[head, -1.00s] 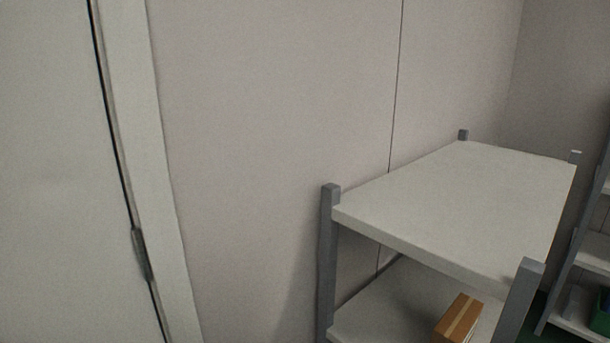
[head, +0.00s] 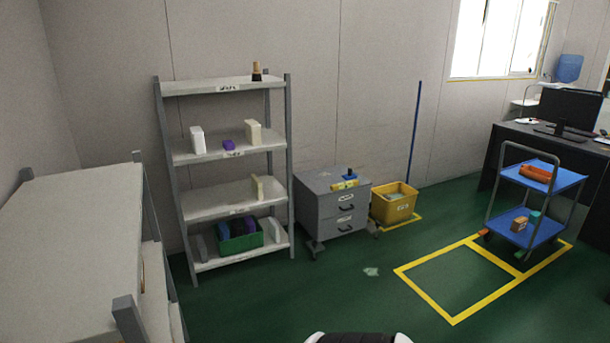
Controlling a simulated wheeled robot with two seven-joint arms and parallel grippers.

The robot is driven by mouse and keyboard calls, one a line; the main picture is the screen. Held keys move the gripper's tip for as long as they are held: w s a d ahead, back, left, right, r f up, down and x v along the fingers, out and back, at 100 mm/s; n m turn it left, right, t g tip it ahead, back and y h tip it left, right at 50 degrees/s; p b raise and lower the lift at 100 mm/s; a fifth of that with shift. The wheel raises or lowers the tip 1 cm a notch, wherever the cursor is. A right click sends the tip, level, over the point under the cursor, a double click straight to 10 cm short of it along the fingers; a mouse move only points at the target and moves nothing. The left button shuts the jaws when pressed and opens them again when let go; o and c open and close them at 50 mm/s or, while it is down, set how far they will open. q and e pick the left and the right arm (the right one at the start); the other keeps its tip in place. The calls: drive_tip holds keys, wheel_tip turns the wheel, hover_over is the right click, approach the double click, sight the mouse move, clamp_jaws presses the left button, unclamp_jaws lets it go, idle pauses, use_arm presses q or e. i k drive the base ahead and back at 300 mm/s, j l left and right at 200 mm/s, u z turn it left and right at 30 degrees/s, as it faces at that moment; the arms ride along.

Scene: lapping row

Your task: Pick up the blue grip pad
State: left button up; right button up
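I cannot tell for sure which thing is the blue grip pad. A blue item (head: 223,230) stands in the green crate (head: 242,243) on the lowest shelf of the shelf rack, beside a dark purple item. A small dark blue thing (head: 350,173) sits on top of the grey drawer cabinet (head: 328,203). A small purple block (head: 229,145) lies on an upper shelf. All are across the room, too small to make out well. Neither of my grippers shows in the head view.
The shelf rack (head: 225,201) stands at the wall, with another white-shelved rack (head: 70,245) close at left. A yellow bin (head: 393,204) stands right of the cabinet. A blue cart (head: 533,227) stands by yellow floor lines. A scrap (head: 371,271) lies on the open green floor.

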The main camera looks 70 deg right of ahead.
sight(349, 175)
drive_tip(key=z, duration=2.7)
drive_tip(key=i+z, duration=0.1)
drive_tip(key=i, duration=1.4)
drive_tip(key=i+z, duration=0.15)
drive_tip(key=i, duration=0.6)
drive_tip(key=i+j, duration=0.1)
drive_tip(key=i, duration=0.65)
drive_tip(key=i+j+z, duration=0.15)
drive_tip(key=i, duration=0.6)
drive_tip(key=i+j+z, duration=0.4)
